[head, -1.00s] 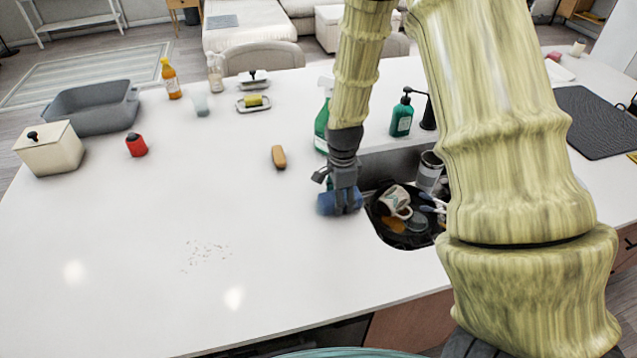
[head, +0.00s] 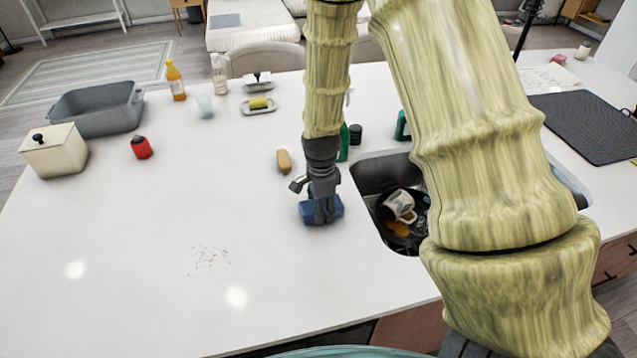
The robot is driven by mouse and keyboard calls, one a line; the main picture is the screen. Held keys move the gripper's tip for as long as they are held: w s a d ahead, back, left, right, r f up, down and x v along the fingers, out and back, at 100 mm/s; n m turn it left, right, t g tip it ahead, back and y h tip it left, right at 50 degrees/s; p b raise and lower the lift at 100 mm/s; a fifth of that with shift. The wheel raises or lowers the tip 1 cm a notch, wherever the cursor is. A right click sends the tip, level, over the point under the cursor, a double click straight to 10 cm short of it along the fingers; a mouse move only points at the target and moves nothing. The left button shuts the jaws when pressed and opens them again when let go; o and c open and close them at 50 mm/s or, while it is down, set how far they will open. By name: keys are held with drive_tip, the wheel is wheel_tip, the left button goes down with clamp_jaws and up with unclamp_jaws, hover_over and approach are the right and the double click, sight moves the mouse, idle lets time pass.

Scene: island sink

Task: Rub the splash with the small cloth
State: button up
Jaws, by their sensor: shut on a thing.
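My gripper (head: 322,214) is shut on a small blue cloth (head: 306,210), just left of the sink. The cloth shows on both sides of the fingers and is at or just above the white counter; I cannot tell if it touches. The splash (head: 211,257) is a patch of small grey specks on the counter, to the left of and nearer than the gripper, clearly apart from the cloth.
The sink (head: 378,172) holds a mug (head: 400,204) in a dark pan. A brown sponge-like block (head: 284,160) lies behind the gripper. A red item (head: 141,147), a cream box (head: 55,151) and a grey tub (head: 98,110) stand far left. The counter between cloth and splash is clear.

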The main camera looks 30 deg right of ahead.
wheel_tip(320, 180, up, 4)
drive_tip(key=shift+a+r+p, duration=0.1)
drive_tip(key=shift+p, duration=0.8)
drive_tip(key=shift+w+r+p, duration=0.1)
drive_tip(key=shift+r+p, duration=1.4)
drive_tip(key=shift+r, duration=0.25)
